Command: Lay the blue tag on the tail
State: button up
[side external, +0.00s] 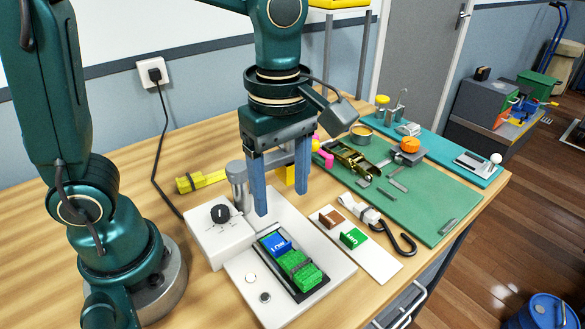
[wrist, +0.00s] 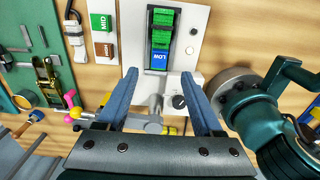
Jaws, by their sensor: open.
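The blue tag (side external: 275,243), marked LOW, lies at the upper end of a dark tray on a white plate, with green edges showing around it. It also shows in the wrist view (wrist: 158,60). Folded green webbing (side external: 300,268) with a dark band across it lies next to the tag; I cannot tell which part is the tail. My gripper (side external: 282,202) is open and empty above the plate, its blue fingers pointing down, apart from the tag. In the wrist view the fingertips (wrist: 158,75) sit either side of the tag's near end.
A white box with a black knob (side external: 220,213) and a grey post stand left of the plate. A green mat (side external: 430,215) lies beyond.

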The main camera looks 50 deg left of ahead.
jog(key=s+a+r+m+t, duration=0.1)
jog(key=s+a+m+t, duration=0.4)
jog(key=m, duration=1.3)
jog(key=shift+a+r+t, duration=0.3)
jog(key=shift+a+r, duration=0.1)
jog(key=shift+s, duration=0.1)
jog(key=shift+c, duration=0.3)
